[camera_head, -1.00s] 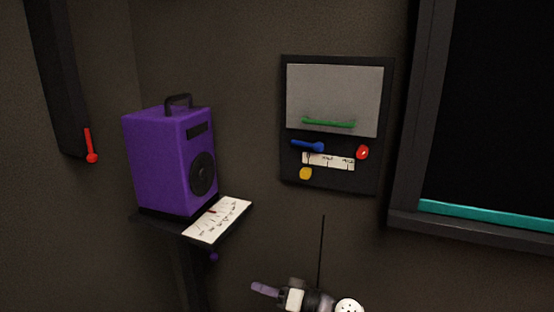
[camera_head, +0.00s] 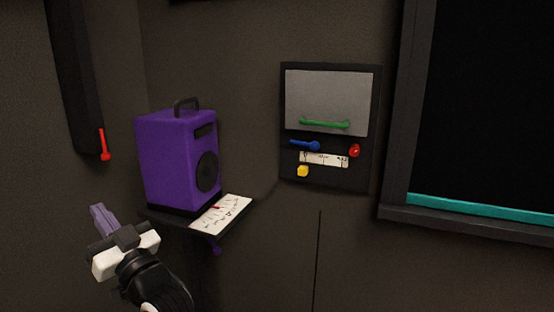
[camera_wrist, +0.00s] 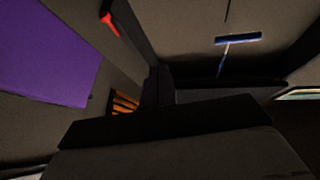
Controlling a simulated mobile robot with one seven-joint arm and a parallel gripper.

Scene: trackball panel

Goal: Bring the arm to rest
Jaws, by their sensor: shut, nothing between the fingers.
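My gripper (camera_head: 99,215) is in the lower left of the head view, in front of and below the purple speaker box (camera_head: 177,160). Its fingers are together with nothing between them, pointing up and to the left. It is apart from the shelf and from the wall. In the wrist view the dark body of my gripper fills the lower middle, and the fingertips are hard to make out there.
A wall panel (camera_head: 292,172) has a grey cover with a green handle (camera_head: 324,124), a blue lever (camera_head: 304,145), and red and yellow knobs. A red lever (camera_head: 103,145) hangs at left. A dark framed board (camera_head: 393,150) is at right. The wrist view shows a blue-headed tool (camera_wrist: 238,40).

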